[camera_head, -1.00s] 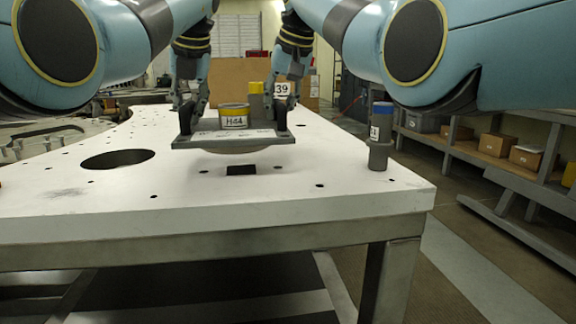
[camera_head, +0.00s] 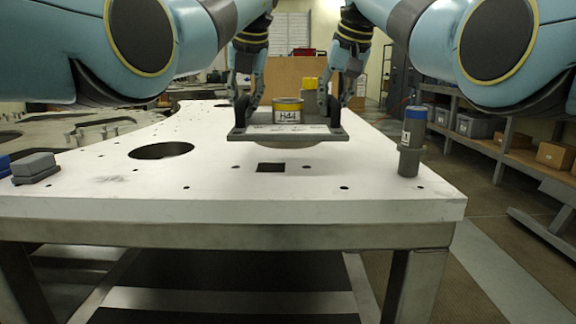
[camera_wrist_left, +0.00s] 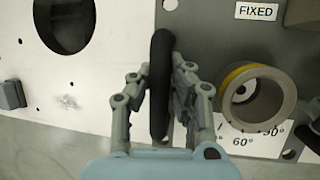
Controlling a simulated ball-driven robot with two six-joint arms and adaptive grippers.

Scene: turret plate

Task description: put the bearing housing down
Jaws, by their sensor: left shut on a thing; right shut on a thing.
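The bearing housing is a flat grey plate (camera_head: 240,138) with a yellow-banded ring labelled H44 (camera_head: 288,110) on top and a rounded underside. It looks level and held above the white table; the exact gap is hard to judge. My left gripper (camera_head: 243,112) is shut on its left black handle. My right gripper (camera_head: 330,108) is shut on the handle at the right end. The left wrist view shows the left gripper (camera_wrist_left: 160,85) around the black handle, the yellow-banded ring (camera_wrist_left: 255,95), a FIXED label and angle marks on the plate.
The white table (camera_head: 330,205) has a square hole (camera_head: 270,167) in front of the housing and a large round hole (camera_head: 161,151) to the left. A blue-topped cylinder (camera_head: 413,130) stands in a grey holder near the right edge. A grey block (camera_head: 35,165) lies at far left.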

